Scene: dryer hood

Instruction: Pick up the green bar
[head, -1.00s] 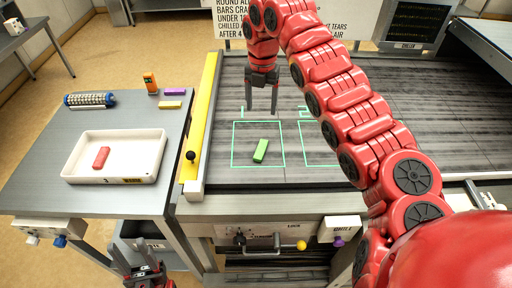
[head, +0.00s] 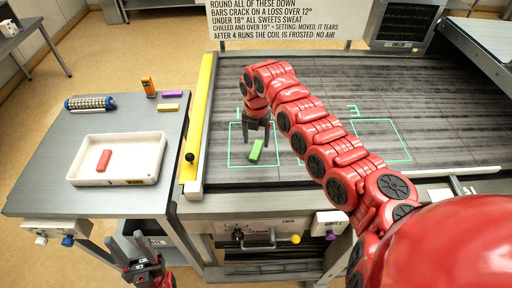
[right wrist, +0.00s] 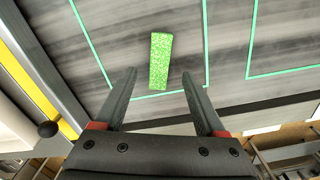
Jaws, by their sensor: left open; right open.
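The green bar (head: 256,150) lies on the dark chiller belt inside the left green outlined square. In the right wrist view the green bar (right wrist: 160,61) lies beyond the fingertips, between their lines and apart from them. My right gripper (head: 258,140) is open and empty, pointing down just above and behind the bar; its spread fingers also show in the right wrist view (right wrist: 158,82). My left gripper (head: 139,250) is open and empty, low in front of the side table.
A white tray (head: 83,179) with a red bar (head: 104,160) stands on the side table. A purple bar (head: 170,94), a yellow bar (head: 168,108), an orange device (head: 149,87) and a ribbed roller (head: 90,103) lie behind it. A yellow rail (head: 199,120) edges the belt.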

